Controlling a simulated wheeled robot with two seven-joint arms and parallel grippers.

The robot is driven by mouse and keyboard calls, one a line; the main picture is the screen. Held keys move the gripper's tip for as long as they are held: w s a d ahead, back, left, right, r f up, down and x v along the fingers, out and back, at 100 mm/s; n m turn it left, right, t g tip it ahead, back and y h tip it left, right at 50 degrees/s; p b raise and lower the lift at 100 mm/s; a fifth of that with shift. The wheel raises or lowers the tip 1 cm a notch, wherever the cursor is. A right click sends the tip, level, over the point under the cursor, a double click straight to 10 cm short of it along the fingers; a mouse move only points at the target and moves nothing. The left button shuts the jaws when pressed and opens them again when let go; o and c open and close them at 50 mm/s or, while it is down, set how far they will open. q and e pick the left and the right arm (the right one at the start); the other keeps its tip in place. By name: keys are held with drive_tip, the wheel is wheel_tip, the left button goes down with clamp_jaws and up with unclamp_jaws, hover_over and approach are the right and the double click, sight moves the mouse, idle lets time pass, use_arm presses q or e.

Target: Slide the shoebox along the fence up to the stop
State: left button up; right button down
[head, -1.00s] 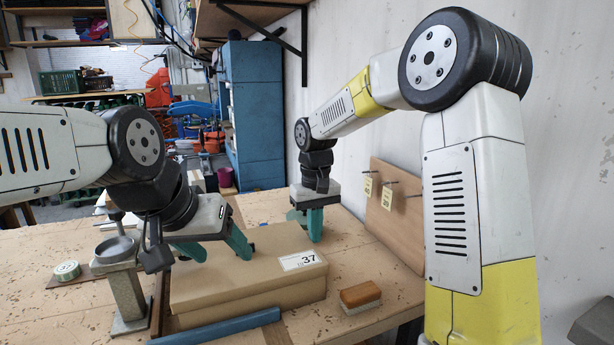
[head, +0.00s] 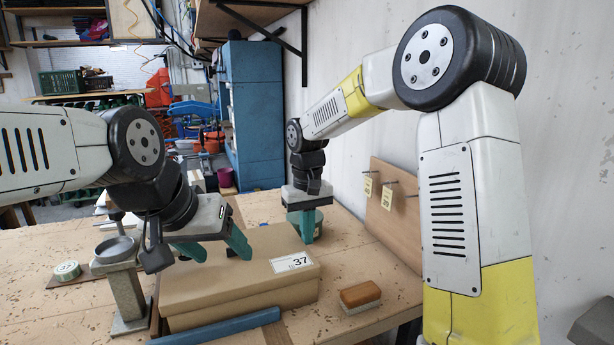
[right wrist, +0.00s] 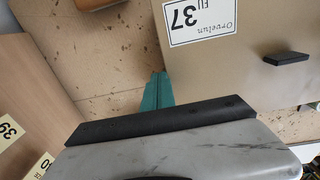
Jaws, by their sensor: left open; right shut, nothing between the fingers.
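The shoebox (head: 235,282) is a closed tan box with a white label marked 37, flat on the bench. The label also shows in the right wrist view (right wrist: 198,18). A blue bar (head: 217,328) runs along the box's near side, and a thin brown strip (head: 155,312) stands at its left end. I cannot tell for sure which is fence and which is stop. My right gripper (head: 306,238) is shut and empty at the box's far right side; its green fingertips (right wrist: 157,88) appear against the box edge. My left gripper (head: 215,250) is open over the lid.
A wood-backed brush (head: 360,296) lies right of the box. A board with hooks and tags (head: 395,215) leans on the wall. The bench right of the box is mostly clear.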

drive_tip(key=shift+s+a, duration=0.2)
drive_tip(key=shift+a, duration=0.25)
drive_tip(key=shift+s+a, duration=0.2)
drive_tip(key=shift+a, duration=0.25)
wheel_tip(320, 180, up, 8)
drive_tip(key=d, duration=0.1)
drive_tip(key=shift+w, duration=0.25)
idle(1.0)
drive_tip(key=shift+d, duration=0.1)
drive_tip(key=s+d+r+m+t+y, duration=0.1)
drive_tip(key=s+d+r, duration=0.1)
drive_tip(key=s+d, duration=0.3)
drive_tip(key=s+d+r+m+t, duration=0.1)
drive_tip(key=s+d+r+t, duration=0.15)
drive_tip(key=s+d, duration=0.2)
drive_tip(key=s+d+f+m+t, duration=0.1)
drive_tip(key=s+d, duration=0.1)
drive_tip(key=s, duration=0.3)
drive_tip(key=s+d+f+t+y, duration=0.1)
drive_tip(key=s+d, duration=0.2)
drive_tip(key=s, duration=0.3)
drive_tip(key=shift+s+f+m+t, duration=0.2)
drive_tip(key=shift+f+m+t, duration=0.05)
drive_tip(key=shift+m+t, duration=0.15)
